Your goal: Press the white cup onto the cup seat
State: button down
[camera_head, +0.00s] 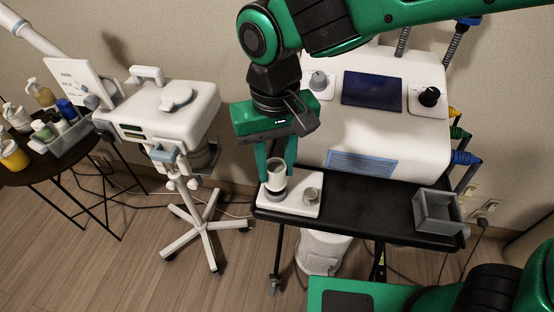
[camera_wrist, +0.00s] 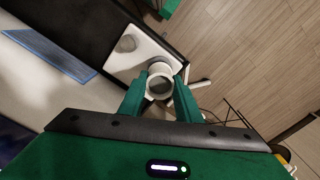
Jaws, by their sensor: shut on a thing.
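The white cup (camera_head: 276,175) is upright between the fingers of my gripper (camera_head: 276,165), which is shut on it. In the wrist view the cup (camera_wrist: 159,85) shows its open rim between the two green fingertips (camera_wrist: 161,92). The cup is over the grey round cup seat (camera_head: 272,194) at the left end of a white base plate (camera_head: 303,208). Whether the cup touches the seat or is slightly above it, I cannot tell. Most of the seat is hidden under the cup.
A grey metal knob-like piece (camera_head: 311,195) stands on the plate's right side. The plate is on a black cart top (camera_head: 368,203) with a grey open box (camera_head: 437,211) at right. A large white machine (camera_head: 378,130) stands behind. A white wheeled stand (camera_head: 202,222) is at left.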

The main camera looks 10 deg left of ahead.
jog(key=shift+f, duration=0.9)
dwell(1.0)
jog(key=c, duration=1.2)
grip_release()
jog(key=shift+r, duration=3.95)
jog(key=shift+r, duration=0.1)
